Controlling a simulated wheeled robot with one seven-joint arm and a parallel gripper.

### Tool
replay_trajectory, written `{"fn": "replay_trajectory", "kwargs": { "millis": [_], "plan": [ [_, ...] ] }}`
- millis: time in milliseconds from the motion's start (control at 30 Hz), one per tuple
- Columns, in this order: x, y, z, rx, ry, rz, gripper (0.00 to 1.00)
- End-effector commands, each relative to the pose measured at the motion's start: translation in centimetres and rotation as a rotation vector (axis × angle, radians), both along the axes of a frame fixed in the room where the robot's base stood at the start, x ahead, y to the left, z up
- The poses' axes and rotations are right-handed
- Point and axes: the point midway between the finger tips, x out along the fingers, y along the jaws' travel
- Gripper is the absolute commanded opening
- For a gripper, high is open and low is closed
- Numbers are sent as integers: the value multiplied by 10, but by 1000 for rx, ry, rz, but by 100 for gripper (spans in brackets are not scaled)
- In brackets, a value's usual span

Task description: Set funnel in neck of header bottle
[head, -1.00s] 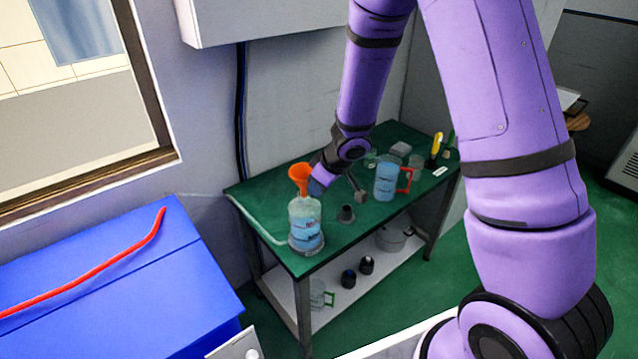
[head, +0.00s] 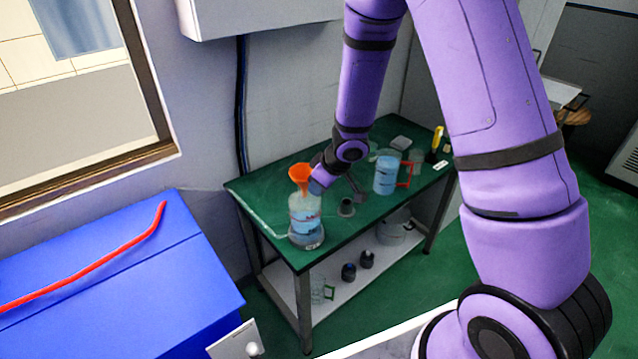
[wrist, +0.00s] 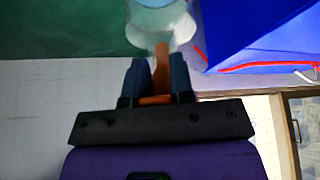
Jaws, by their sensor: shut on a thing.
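The orange funnel (head: 301,174) is upright, wide end up, directly over the header bottle in the head view. The header bottle (head: 306,222) is clear with blue liquid and stands at the near left of the green bench. My gripper (head: 316,182) reaches in from the right and is shut on the funnel. In the wrist view my gripper (wrist: 157,75) has its dark fingers closed around the orange funnel (wrist: 161,66), with the clear bottle (wrist: 160,25) just beyond. I cannot tell whether the funnel's stem is inside the neck or just above it.
A jug (head: 386,174) of blue liquid with a red handle stands farther right on the green bench (head: 345,230). A blue box (head: 120,280) with a red hose (head: 110,262) is at left. The lower shelf holds several items.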

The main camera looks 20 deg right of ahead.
Motion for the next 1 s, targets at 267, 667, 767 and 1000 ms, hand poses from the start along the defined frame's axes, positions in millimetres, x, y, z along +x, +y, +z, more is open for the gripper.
{"fn": "replay_trajectory", "kwargs": {
  "millis": [267, 667, 767, 1000],
  "plan": [
    [0, 0, -6, -1, 0, 0, 0],
    [0, 0, -7, -1, -1, 0, 52],
    [0, 0, -7, -1, -1, 0, 52],
    [-5, -5, 8, 0, -2, -2, 52]
  ]
}}
